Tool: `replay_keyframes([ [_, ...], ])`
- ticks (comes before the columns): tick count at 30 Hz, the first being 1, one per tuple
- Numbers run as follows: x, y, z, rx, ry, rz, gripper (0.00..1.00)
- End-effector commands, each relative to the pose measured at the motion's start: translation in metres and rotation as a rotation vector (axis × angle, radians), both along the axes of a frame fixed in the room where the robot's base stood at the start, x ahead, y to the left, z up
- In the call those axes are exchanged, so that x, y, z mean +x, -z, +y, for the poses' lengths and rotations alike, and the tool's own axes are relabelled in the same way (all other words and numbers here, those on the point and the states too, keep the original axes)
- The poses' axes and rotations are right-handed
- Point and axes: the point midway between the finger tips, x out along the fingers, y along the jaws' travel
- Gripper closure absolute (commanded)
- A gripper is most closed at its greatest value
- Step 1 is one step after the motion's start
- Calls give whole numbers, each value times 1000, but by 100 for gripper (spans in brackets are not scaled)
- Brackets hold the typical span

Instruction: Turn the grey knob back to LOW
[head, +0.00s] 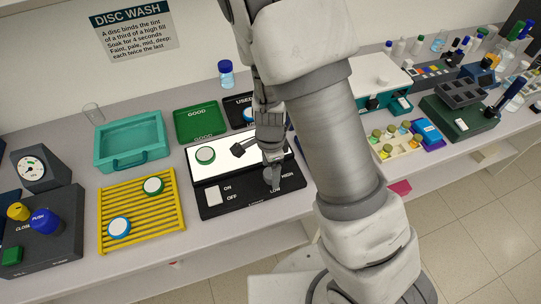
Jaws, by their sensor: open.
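The black control panel (230,205) with the lit white plate (213,171) stands in the middle of the bench. Its front strip carries a white ON/OFF switch (212,194) on the left and the grey knob (272,180) on the right, with a LOW label by its lower edge and another label at its upper right. My gripper (272,166) points down directly over the knob and is open. Its fingers cover part of the knob, so I cannot tell where the knob points or whether the fingers touch it.
Green GOOD (199,122) and black USED trays (238,109) stand behind the panel.

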Motion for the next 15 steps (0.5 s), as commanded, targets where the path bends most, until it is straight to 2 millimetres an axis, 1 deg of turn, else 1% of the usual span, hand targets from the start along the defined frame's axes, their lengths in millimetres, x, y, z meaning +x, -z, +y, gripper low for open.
replay_keyframes([
  [5,0,-30,1,2,-2,-4,17],
  [15,1,-114,1,3,-2,-5,17],
])
